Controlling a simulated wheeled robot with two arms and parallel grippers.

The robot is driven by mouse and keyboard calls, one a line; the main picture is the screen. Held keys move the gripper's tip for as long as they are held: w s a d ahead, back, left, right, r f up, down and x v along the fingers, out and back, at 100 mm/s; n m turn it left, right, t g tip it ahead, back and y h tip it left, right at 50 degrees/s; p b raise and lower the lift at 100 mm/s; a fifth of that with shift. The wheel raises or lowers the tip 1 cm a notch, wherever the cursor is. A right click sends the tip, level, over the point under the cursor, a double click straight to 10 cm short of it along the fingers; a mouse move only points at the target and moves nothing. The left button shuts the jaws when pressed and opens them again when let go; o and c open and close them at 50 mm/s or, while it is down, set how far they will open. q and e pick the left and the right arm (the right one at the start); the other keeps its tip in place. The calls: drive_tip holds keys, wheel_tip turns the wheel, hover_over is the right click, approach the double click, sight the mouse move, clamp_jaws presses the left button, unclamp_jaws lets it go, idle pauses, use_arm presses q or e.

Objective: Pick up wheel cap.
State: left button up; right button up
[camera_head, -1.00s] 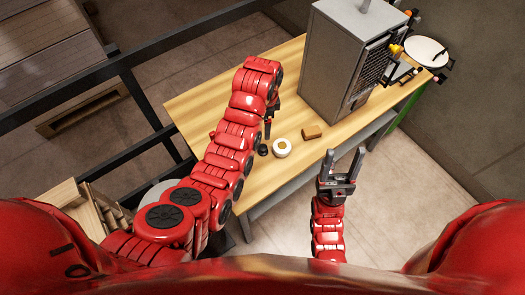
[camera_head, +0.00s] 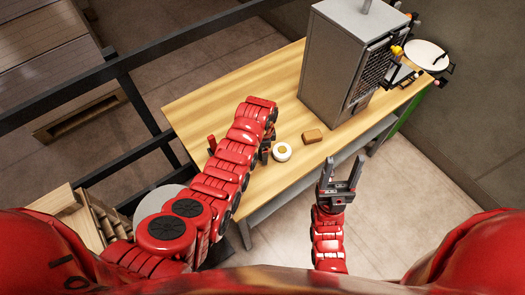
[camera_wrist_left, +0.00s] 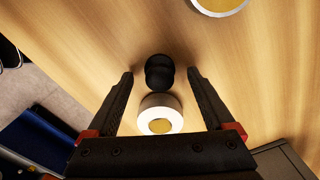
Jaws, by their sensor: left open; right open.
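A white round piece with a yellow centre (camera_head: 282,152) lies on the wooden table near its front edge. It also shows in the left wrist view (camera_wrist_left: 160,114), with a small black rounded piece (camera_wrist_left: 159,72) just beyond it. I cannot tell for sure which is the wheel cap. My left gripper (camera_wrist_left: 161,75) is open, fingers on either side of these pieces, with gaps to both. In the head view my left arm hides the black piece and most of that gripper. My right gripper (camera_head: 341,172) is open and empty, in front of the table.
A brown block (camera_head: 312,136) lies right of the white piece. A grey box-shaped machine (camera_head: 340,65) stands behind it. A red upright object (camera_head: 211,143) is left of my left arm. A silver-rimmed round item (camera_wrist_left: 218,5) is partly cut off. The table's back left (camera_head: 215,90) is clear.

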use_arm(q)
drive_tip(key=shift+f, duration=0.5)
clamp_jaws()
drive_tip(key=shift+r, duration=0.2)
